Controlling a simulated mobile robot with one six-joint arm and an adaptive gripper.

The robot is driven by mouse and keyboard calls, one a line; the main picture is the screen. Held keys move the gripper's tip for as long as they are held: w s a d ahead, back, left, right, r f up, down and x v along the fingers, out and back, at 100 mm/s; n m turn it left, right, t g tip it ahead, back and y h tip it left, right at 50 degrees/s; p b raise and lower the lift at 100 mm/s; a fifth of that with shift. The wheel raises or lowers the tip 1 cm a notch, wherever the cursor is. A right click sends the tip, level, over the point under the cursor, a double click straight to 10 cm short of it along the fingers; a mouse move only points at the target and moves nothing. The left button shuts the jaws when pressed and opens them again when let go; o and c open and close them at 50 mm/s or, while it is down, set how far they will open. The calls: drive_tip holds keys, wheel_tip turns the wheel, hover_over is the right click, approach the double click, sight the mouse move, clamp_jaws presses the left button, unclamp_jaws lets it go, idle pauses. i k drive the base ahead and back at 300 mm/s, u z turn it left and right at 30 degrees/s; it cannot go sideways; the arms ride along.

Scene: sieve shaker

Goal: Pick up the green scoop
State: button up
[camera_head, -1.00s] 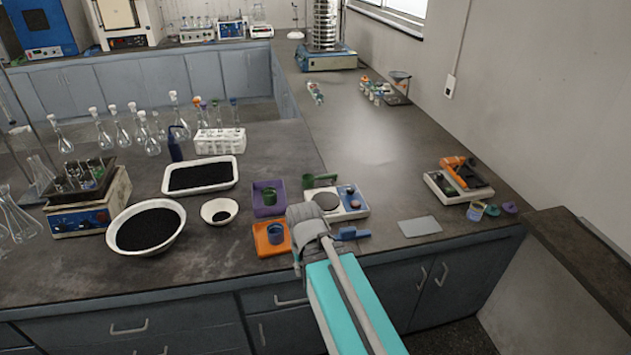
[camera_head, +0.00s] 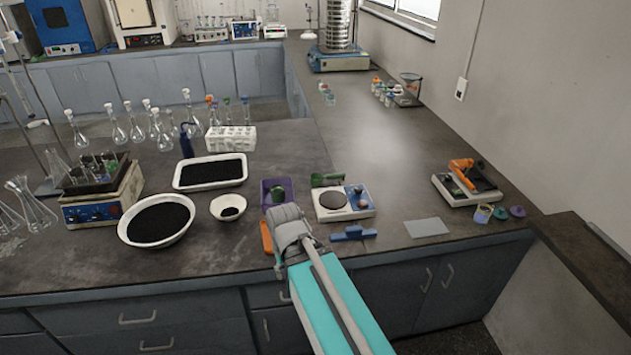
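The green scoop (camera_head: 324,180) lies on the bench just behind the white balance (camera_head: 344,213), its handle pointing right. My gripper (camera_head: 279,268) is at the front edge of the bench, in front of and left of the scoop and apart from it. My own wrist covers most of the gripper, so its fingers do not show clearly. A purple tray (camera_head: 287,184) holds a green cup (camera_head: 278,195) to the left of the scoop.
An orange tray (camera_head: 266,236) is mostly hidden behind my wrist. A blue scoop-like item (camera_head: 354,233) lies in front of the balance. White bowls (camera_head: 130,236) of black grains stand left. The bench right of the balance is mostly clear, with a grey plate (camera_head: 426,228).

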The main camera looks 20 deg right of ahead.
sight(327, 178)
drive_tip(key=u, duration=0.3)
drive_tip(key=k, duration=0.95)
drive_tip(key=z, duration=0.8)
drive_tip(key=i, duration=1.4)
drive_tip(key=u, duration=0.05)
